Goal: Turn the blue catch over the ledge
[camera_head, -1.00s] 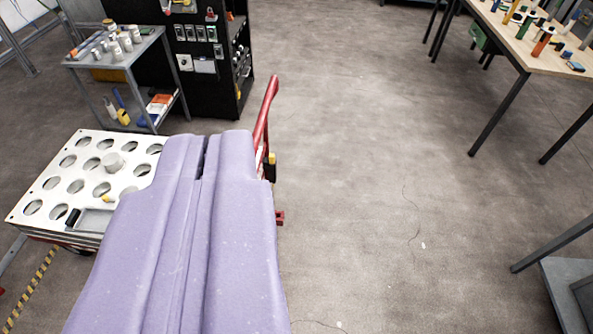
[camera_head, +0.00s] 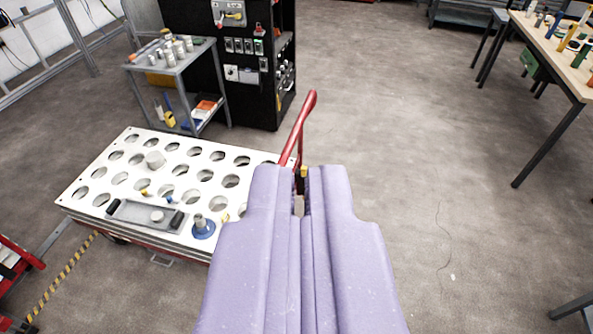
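My gripper (camera_head: 299,172) has two lavender padded fingers that reach up from the bottom edge, just right of the white board. A narrow gap shows between the fingertips, with the background visible through it; the fingers look close together lower down. I see nothing held between them. A round blue part (camera_head: 204,229) with a grey knob on top sits on the board's near side, left of my fingers. I cannot tell whether it is the blue catch, and I make out no ledge. My fingers hide part of the board's right side.
The white board (camera_head: 110,160) with several round holes tops a cart with a red handle (camera_head: 302,125), close beyond my fingertips. A grey shelf cart (camera_head: 128,67) and a black panel cabinet (camera_head: 185,18) stand behind. A wooden-topped table (camera_head: 570,68) is at the right. The floor between is clear.

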